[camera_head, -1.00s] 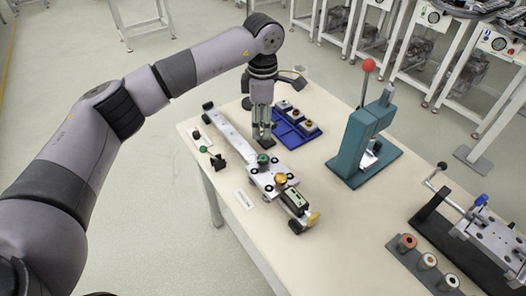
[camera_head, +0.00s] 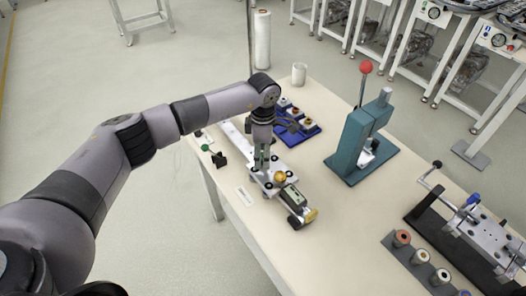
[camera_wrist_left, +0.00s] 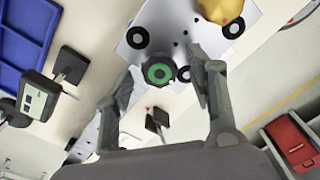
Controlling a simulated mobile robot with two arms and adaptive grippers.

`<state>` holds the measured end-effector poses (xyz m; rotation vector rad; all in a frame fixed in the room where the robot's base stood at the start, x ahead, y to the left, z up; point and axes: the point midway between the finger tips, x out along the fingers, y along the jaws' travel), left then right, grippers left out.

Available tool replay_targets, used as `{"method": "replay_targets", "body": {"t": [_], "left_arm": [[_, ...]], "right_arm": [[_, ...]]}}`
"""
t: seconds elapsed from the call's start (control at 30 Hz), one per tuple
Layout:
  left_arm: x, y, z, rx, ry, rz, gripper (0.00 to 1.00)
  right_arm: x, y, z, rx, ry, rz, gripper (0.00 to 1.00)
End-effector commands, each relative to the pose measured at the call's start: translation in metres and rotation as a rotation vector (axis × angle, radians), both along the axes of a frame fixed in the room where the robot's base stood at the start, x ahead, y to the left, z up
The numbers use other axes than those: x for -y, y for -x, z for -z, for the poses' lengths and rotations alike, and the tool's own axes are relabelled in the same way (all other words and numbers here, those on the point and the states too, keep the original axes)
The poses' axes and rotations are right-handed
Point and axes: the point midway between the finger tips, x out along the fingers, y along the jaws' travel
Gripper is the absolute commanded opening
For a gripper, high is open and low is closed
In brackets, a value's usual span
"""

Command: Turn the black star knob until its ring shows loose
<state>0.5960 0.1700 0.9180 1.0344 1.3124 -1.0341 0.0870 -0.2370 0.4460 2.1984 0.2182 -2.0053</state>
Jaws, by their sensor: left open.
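The black star knob (camera_wrist_left: 158,72) sits on a light metal plate (camera_wrist_left: 185,38) in the left wrist view. A green ring shows around its dark centre. My left gripper (camera_wrist_left: 159,84) is open, with one finger on each side of the knob; I cannot tell whether either touches it. In the head view my left gripper (camera_head: 262,165) points down at the plate on the long rail (camera_head: 232,133) and mostly hides the knob. My right gripper is in neither view.
A yellow knob (camera_head: 280,177) and a boxy device (camera_head: 292,195) sit close by the gripper. A blue tray (camera_head: 309,130) lies behind, and a teal press (camera_head: 350,147) stands to the right. The table front between press and rail is clear.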

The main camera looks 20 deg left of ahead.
Motion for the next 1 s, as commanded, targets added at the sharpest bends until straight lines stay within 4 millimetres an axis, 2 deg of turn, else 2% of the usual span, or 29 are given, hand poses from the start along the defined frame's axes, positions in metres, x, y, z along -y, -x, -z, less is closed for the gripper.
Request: {"method": "replay_targets", "body": {"t": [0.07, 0.73, 1.0], "left_arm": [[0.0001, 0.0, -0.0003, 0.0, 0.0, 0.0, 0.47], [0.0, -0.0002, -0.0008, 0.0, 0.001, -0.001, 0.03], [-0.0001, -0.0003, -0.0003, 0.001, 0.001, -0.027, 0.03]], "right_arm": [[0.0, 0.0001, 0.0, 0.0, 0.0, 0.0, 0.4], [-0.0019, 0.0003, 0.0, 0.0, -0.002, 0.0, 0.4], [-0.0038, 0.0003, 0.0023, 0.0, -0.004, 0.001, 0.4]]}}
